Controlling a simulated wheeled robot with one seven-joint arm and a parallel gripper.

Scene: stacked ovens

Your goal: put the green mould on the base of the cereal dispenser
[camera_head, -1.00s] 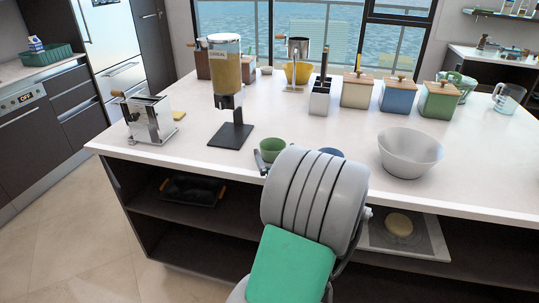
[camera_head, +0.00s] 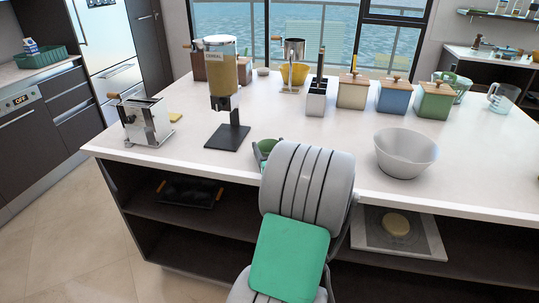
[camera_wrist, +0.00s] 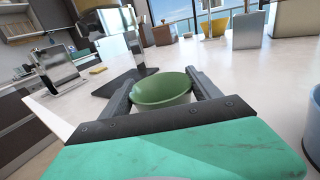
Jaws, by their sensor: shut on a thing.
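The green mould (camera_wrist: 162,90) is a small round cup between my gripper's two fingers (camera_wrist: 160,88) in the wrist view, close to the counter top. In the head view the mould (camera_head: 265,147) shows just beyond my arm, which hides part of it and most of my gripper (camera_head: 258,153). My gripper is shut on the mould. The cereal dispenser (camera_head: 222,75) stands behind and to the left, with a clear cereal-filled container on a stand. Its flat black base (camera_head: 228,137) is bare and apart from the mould. The base (camera_wrist: 118,84) also shows beyond the left finger in the wrist view.
A white bowl (camera_head: 405,153) is on the right of the counter (camera_head: 330,150). Several lidded canisters (camera_head: 391,96) and a utensil holder (camera_head: 316,100) stand behind. The counter between mould and base is clear.

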